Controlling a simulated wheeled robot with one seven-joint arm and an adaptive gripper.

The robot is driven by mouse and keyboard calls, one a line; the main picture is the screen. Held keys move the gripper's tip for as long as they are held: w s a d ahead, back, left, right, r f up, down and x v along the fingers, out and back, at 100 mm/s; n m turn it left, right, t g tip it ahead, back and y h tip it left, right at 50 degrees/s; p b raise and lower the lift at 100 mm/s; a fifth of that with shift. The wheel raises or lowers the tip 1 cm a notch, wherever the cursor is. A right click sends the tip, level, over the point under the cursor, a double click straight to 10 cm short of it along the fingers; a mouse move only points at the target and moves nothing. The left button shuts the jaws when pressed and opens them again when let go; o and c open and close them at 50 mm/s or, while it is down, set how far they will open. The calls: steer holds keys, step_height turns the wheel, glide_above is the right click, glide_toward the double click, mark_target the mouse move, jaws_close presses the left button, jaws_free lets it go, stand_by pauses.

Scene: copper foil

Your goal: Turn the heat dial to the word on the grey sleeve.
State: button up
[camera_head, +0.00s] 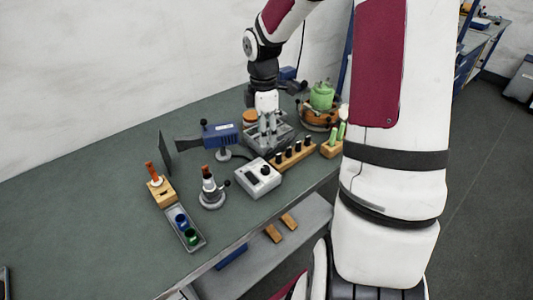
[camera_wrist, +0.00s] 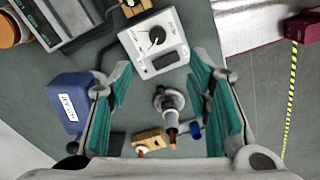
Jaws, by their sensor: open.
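The heat dial is a black knob (camera_wrist: 156,36) on a pale grey control box (camera_wrist: 140,50) with a dark window below it. The box (camera_head: 258,180) stands on the bench in the head view, with the knob (camera_head: 265,170) on top. Marks around the knob are too small to read. An upright holder with a grey-white sleeve (camera_head: 208,184) and a brown tip stands left of the box; the sleeve (camera_wrist: 171,117) also shows in the wrist view. I cannot read a word on it. My gripper (camera_head: 267,140) is open and empty, above and behind the box; its green-padded fingers (camera_wrist: 160,88) show spread apart.
A wooden rack of black pegs (camera_head: 293,157) stands right of the box. A tray (camera_head: 199,244) with blue and green cups lies at the front left.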

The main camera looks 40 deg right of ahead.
mark_target(265, 168)
steer(key=f, duration=1.3)
steer(key=shift+w+d+f, duration=0.1)
steer(key=shift+d+f, duration=0.1)
steer(key=shift+f, duration=0.2)
steer(key=shift+c, duration=0.3)
jaws_close()
